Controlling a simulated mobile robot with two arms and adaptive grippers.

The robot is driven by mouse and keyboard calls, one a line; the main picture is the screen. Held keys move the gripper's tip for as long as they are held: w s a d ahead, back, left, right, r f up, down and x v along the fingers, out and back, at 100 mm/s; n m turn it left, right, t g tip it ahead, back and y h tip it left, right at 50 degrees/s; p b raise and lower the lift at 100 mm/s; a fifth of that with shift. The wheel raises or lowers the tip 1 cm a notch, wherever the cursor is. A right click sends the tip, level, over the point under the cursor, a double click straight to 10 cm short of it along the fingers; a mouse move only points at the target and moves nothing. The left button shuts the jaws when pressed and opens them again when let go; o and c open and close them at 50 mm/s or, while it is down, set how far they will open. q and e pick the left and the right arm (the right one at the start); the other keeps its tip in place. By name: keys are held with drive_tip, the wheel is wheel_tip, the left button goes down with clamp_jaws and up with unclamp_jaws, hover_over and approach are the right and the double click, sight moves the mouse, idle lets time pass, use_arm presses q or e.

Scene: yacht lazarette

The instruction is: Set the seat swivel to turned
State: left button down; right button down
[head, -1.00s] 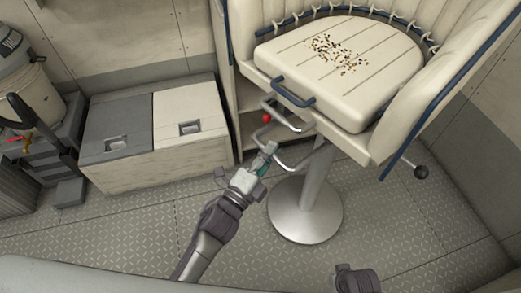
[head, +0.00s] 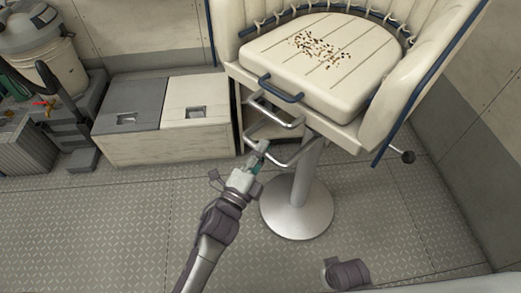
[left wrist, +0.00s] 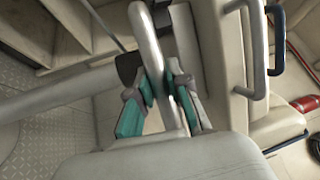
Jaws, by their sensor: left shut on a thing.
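The swivel seat (head: 270,53) is a cream padded helm chair on a round steel pedestal (head: 296,208), its blue front handle (head: 280,90) facing lower left. Two bent metal rails hang below the seat front, an upper rail (head: 277,112) and a lower rail (head: 292,160). My left gripper (head: 261,152) is at the left end of the lower rail. In the left wrist view its teal-padded fingers (left wrist: 163,98) are shut around a metal bar (left wrist: 146,38). My right gripper is out of view.
A lever with a black knob (head: 408,157) sticks out under the seat's right side. A grey and cream locker (head: 165,145) stands left of the seat. A canister vacuum (head: 45,60) is at far left. Patterned floor (head: 120,225) is clear in front.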

use_arm(q)
drive_tip(key=c, duration=1.1)
unclamp_jaws()
drive_tip(key=shift+s+d, duration=0.2)
drive_tip(key=shift+d, duration=0.15)
drive_tip(key=shift+a, duration=0.15)
drive_tip(key=shift+s+a+f, duration=0.1)
drive_tip(key=shift+s, duration=0.05)
drive_tip(key=v, duration=1.1)
drive_tip(key=shift+s+a, duration=0.15)
drive_tip(key=shift+s, duration=0.05)
drive_tip(key=shift+f, duration=0.15)
